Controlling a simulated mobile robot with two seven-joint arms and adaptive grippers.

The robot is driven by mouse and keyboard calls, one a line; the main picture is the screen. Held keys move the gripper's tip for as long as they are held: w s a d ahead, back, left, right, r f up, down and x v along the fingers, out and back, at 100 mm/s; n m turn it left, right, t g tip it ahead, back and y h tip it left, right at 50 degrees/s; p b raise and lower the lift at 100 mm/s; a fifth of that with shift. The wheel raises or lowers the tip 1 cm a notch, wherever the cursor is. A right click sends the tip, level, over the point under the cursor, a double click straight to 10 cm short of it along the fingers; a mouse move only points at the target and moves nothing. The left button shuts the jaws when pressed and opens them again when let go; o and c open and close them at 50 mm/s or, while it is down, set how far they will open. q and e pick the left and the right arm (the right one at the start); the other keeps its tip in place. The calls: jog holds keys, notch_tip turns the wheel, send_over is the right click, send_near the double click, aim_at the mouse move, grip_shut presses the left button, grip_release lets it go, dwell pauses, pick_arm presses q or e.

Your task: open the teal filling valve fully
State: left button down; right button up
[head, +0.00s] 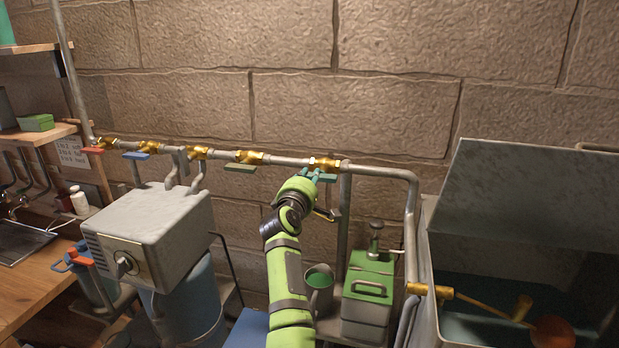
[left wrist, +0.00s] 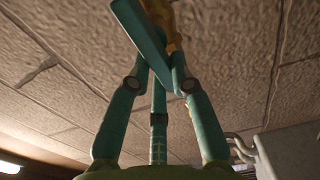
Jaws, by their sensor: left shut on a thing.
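The filling valve has a brass body (head: 325,163) on the grey pipe along the back wall. Its teal lever (head: 330,178) hangs just below the body, partly hidden by my gripper. My left gripper (head: 316,174) reaches up to it from below and is shut on the lever. In the left wrist view the flat teal lever (left wrist: 139,30) runs slantwise between the fingertips (left wrist: 160,66), with the brass blurred behind it. How far the lever is turned I cannot tell. My right gripper is not in view.
Several other brass valves, with red (head: 92,150), blue (head: 136,156) and green (head: 240,168) levers, sit left along the pipe. A grey metal box (head: 150,230) stands at left. An open metal tank (head: 520,195) is at right.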

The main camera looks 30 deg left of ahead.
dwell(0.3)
pick_arm(q)
jog(key=c, duration=1.1)
grip_release()
jog(key=v, duration=0.7)
jog(key=shift+s, duration=0.25)
jog(key=shift+f, duration=0.1)
